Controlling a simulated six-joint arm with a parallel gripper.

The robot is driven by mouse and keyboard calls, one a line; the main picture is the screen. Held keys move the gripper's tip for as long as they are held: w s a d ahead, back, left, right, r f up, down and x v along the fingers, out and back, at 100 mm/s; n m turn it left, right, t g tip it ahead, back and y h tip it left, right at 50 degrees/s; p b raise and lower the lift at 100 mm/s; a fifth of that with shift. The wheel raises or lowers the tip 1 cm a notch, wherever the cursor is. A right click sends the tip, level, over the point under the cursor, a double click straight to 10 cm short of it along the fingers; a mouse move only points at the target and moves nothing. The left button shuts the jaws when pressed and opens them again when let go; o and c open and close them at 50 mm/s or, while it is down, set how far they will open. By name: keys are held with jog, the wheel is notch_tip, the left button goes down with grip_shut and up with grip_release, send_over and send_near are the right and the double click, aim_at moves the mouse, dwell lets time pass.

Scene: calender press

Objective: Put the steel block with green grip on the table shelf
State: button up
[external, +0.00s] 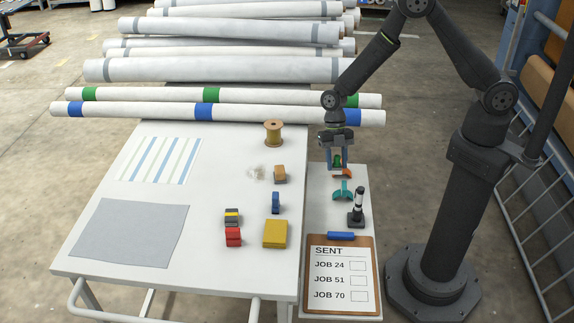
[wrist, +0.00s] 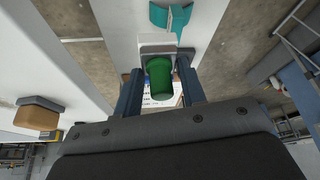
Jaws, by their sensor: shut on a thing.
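My gripper (external: 337,160) points down over the far end of the narrow white shelf (external: 316,205) at the right side of the table. It is shut on the steel block with green grip (external: 337,161). In the wrist view the green grip (wrist: 159,77) sits between the two blue fingers, with grey steel (wrist: 157,51) showing beyond it. The block's underside is hidden, so I cannot tell whether it touches anything. An orange piece (external: 343,173) shows just below and right of it in the external view.
A teal holder (external: 343,190), a black-and-white upright tool (external: 357,207) and a clipboard (external: 341,280) stand or lie nearer on the shelf. The main table (external: 150,225) holds a spool (external: 273,133), a tan block (external: 280,174) and several coloured blocks. Long rolls (external: 215,111) lie behind.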

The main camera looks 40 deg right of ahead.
jog(key=s+a+f, duration=0.1)
jog(key=a+f, duration=0.1)
jog(key=a, duration=0.1)
jog(key=s+a+f, duration=0.2)
jog(key=a, duration=0.1)
jog(key=s+a+f, duration=0.2)
jog(key=shift+a+f, duration=0.1)
jog(key=shift+a, duration=0.3)
jog(key=shift+f, duration=2)
jog(key=o, duration=1.1)
jog(key=shift+f, duration=0.1)
jog(key=shift+c, duration=0.2)
jog(key=v, duration=1.2)
